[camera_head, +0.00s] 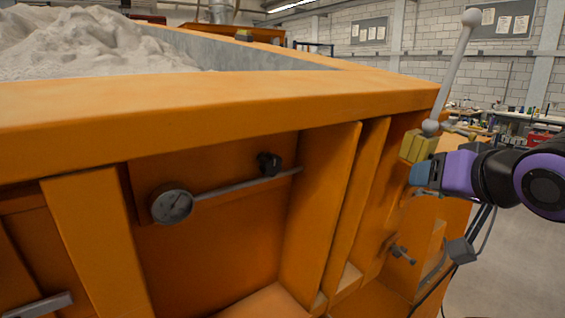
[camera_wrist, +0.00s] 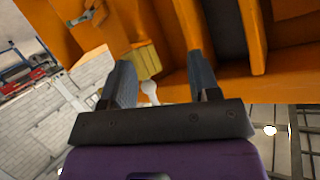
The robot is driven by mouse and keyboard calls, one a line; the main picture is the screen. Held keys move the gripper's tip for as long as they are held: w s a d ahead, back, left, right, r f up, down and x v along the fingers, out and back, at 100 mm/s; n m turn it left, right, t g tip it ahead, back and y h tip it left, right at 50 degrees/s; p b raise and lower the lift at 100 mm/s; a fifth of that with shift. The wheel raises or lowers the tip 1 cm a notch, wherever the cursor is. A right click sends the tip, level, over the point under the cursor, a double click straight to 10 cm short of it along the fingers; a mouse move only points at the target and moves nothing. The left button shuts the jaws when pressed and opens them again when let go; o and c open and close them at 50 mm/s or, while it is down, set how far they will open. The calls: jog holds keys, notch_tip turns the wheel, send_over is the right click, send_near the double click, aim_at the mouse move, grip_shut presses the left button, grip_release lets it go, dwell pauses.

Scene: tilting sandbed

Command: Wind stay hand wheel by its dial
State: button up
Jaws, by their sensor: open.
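A grey cross-handled part (camera_head: 402,254) is lower right on the orange frame; I cannot tell which of these is the stay hand wheel. My gripper (camera_head: 421,173) is at the right, beside the frame's corner, well apart from the dial. In the wrist view my gripper (camera_wrist: 162,78) has its two fingers apart with nothing held between them.
A grey lever (camera_head: 455,70) with ball ends rises at the corner near a yellow block (camera_head: 418,146), close to my gripper. The orange sandbed rim (camera_head: 220,108) and upright ribs (camera_head: 318,200) surround the dial's recess. Floor at the right is open.

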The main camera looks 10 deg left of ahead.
jog(key=a+n+y, duration=0.1)
jog(key=a+y, duration=0.3)
jog(key=a, duration=0.5)
jog(key=n+g+y, duration=0.1)
jog(key=g+y, duration=0.2)
jog(key=y, duration=0.3)
send_near(277, 164)
jog(key=x, duration=1)
jog(key=shift+w+a, duration=0.2)
jog(key=shift+a, duration=0.05)
jog(key=shift+c, duration=0.3)
jog(key=c, duration=0.6)
